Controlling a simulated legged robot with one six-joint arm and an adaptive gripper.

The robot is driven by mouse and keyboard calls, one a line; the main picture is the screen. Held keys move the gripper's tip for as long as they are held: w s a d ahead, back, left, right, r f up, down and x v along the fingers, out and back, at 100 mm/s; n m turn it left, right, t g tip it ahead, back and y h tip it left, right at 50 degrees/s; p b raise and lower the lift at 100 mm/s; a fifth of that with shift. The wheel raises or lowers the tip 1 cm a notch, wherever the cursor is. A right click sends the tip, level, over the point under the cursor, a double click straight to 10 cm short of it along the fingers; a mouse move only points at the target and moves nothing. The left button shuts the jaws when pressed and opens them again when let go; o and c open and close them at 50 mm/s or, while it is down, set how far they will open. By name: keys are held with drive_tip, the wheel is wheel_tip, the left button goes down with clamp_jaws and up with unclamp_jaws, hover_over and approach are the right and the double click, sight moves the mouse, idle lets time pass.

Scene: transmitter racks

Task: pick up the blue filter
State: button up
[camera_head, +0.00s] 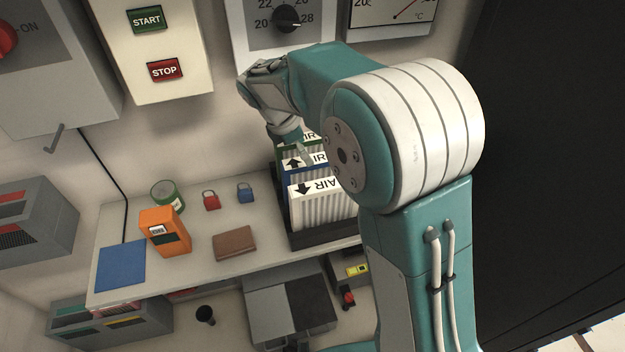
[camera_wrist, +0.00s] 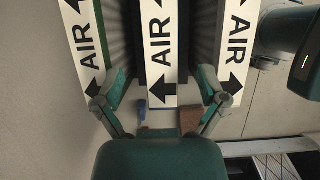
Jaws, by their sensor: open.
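In the wrist view the middle filter (camera_wrist: 160,45) has dark edges and an "AIR" label. My gripper (camera_head: 293,140) is over the rear part of the rack, partly hidden by my arm. In the wrist view my gripper (camera_wrist: 162,88) is open, with one finger on each side of the middle filter's near end. Contact cannot be told.
A white filter (camera_head: 320,200) stands in front and a green filter (camera_head: 284,152) behind, close alongside. The shelf (camera_head: 200,265) also holds an orange device (camera_head: 165,232), a brown wallet (camera_head: 234,243), two padlocks, a green can and a blue pad. Wall panels hang above.

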sight(314, 159)
drive_tip(key=shift+d+f, duration=0.3)
drive_tip(key=shift+f, duration=0.25)
drive_tip(key=shift+w+d+f, duration=0.1)
drive_tip(key=shift+d+f, duration=0.1)
drive_tip(key=shift+d, duration=0.15)
drive_tip(key=x, duration=0.4)
drive_tip(key=shift+d+f, duration=0.25)
drive_tip(key=shift+f, duration=0.05)
drive_tip(key=shift+w+f, duration=0.1)
drive_tip(key=shift+f, duration=0.15)
drive_tip(key=shift+a, duration=0.3)
drive_tip(key=shift+d+f, duration=0.1)
drive_tip(key=shift+d, duration=0.2)
drive_tip(key=shift+a+f, duration=0.1)
drive_tip(key=shift+f, duration=0.1)
drive_tip(key=shift+a, duration=0.1)
